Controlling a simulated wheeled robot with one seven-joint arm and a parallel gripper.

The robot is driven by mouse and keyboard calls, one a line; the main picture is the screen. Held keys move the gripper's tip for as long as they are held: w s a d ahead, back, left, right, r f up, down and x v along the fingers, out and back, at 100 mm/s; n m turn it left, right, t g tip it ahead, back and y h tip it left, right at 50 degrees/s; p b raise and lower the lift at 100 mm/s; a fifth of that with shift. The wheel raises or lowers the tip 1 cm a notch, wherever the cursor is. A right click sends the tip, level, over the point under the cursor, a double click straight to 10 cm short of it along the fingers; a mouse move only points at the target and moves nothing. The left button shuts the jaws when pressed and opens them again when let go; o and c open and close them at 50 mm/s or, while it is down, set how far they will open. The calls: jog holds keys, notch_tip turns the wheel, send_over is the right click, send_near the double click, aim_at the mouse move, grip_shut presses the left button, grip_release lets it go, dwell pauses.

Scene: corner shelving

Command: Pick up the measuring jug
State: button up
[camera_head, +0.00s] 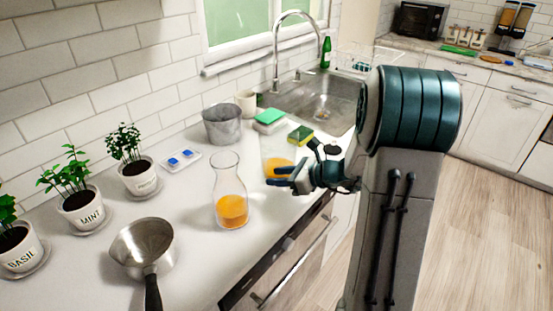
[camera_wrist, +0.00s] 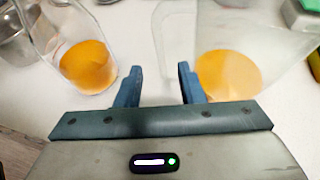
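The clear measuring jug (camera_head: 272,153) stands on the counter with orange contents at its bottom, partly hidden by my gripper in the head view. In the wrist view the jug (camera_wrist: 235,35) is at the right, and its clear handle (camera_wrist: 163,40) lies ahead of the gap between my fingers. My gripper (camera_head: 274,177) is open and empty at the near side of the jug; it also shows in the wrist view (camera_wrist: 158,80). I cannot tell whether a finger touches the jug. A glass carafe (camera_head: 230,205) with orange contents stands to the left of my gripper.
A saucepan (camera_head: 143,245) and potted herbs (camera_head: 80,205) are at the left. A grey metal pot (camera_head: 222,126), a cup (camera_head: 246,102) and sponges (camera_head: 269,118) are behind the jug. The sink (camera_head: 315,98) is beyond. The carafe (camera_wrist: 88,60) is close on the left in the wrist view.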

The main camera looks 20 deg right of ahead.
aim_at(264, 164)
jog(key=p+x, duration=0.1)
jog(key=x, duration=0.4)
jog(key=shift+w+r, duration=0.1)
grip_shut()
jog(key=shift+r, duration=0.2)
jog(key=shift+r, duration=1.9)
jog(key=s+d+r+b, duration=0.1)
jog(key=s+d+r, duration=0.3)
jog(key=d+r, duration=0.3)
jog(key=shift+s+d, duration=0.2)
jog(key=shift+d, duration=1.65)
